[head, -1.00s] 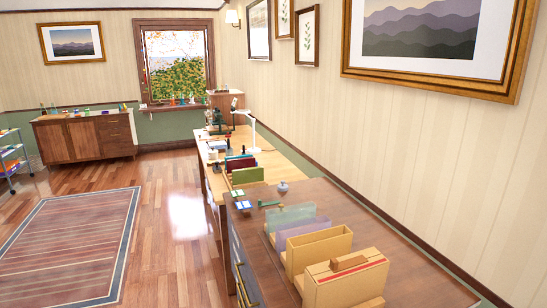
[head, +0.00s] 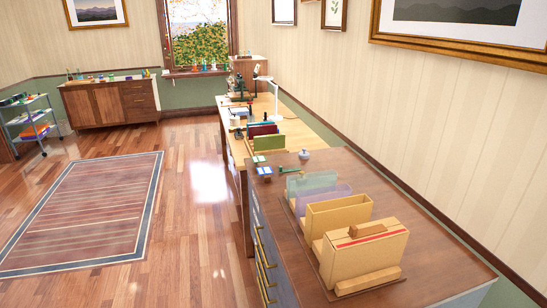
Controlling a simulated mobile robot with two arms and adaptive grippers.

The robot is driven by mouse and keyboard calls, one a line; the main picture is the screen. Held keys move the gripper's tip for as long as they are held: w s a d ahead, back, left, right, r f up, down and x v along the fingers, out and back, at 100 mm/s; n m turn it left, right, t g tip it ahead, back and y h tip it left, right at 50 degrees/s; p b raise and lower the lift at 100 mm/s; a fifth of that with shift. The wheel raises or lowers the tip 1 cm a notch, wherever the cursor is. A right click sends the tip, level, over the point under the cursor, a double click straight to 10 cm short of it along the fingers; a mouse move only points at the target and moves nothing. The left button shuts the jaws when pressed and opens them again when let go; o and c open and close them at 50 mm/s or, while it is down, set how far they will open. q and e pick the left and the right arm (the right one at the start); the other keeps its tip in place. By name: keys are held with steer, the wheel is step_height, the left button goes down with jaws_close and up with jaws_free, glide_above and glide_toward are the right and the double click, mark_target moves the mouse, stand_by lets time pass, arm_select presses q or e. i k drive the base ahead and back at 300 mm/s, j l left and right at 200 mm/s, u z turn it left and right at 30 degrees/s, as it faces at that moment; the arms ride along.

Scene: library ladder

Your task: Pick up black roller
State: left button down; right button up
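I cannot pick out a black roller for certain. Several small dark items stand on the light wooden table (head: 300,128), too small to tell apart; one is a dark piece (head: 238,133) near its left edge. A small dark green tool (head: 289,170) lies on the nearer brown-topped cabinet (head: 420,240), beside blue-and-white pieces (head: 262,165). Neither of my grippers is in view.
File holders and a tan box (head: 365,250) stand on the near cabinet. A microscope (head: 240,85) and white lamp (head: 270,95) stand farther back. A cart (head: 35,125) and wooden sideboard (head: 110,102) are at the far left. Floor around the rug (head: 85,210) is clear.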

mark_target(238, 135)
steer(key=i+j, duration=0.1)
steer(key=j, duration=0.25)
steer(key=i+j, duration=0.15)
steer(key=j, duration=0.25)
steer(key=i+j+u, duration=0.15)
steer(key=i+j, duration=0.25)
steer(key=i+j+u, duration=0.2)
steer(key=i, duration=0.4)
steer(key=i+j+u, duration=0.15)
steer(key=i+j, duration=0.2)
steer(key=i, duration=0.15)
steer(key=i+j+u, duration=0.2)
steer(key=i, duration=0.35)
steer(key=i+j+z, duration=0.1)
steer(key=i+z, duration=0.2)
steer(key=i, duration=0.25)
steer(key=i+j+z, duration=0.25)
steer(key=i, duration=0.3)
steer(key=i+j+z, duration=0.3)
steer(key=i, duration=0.2)
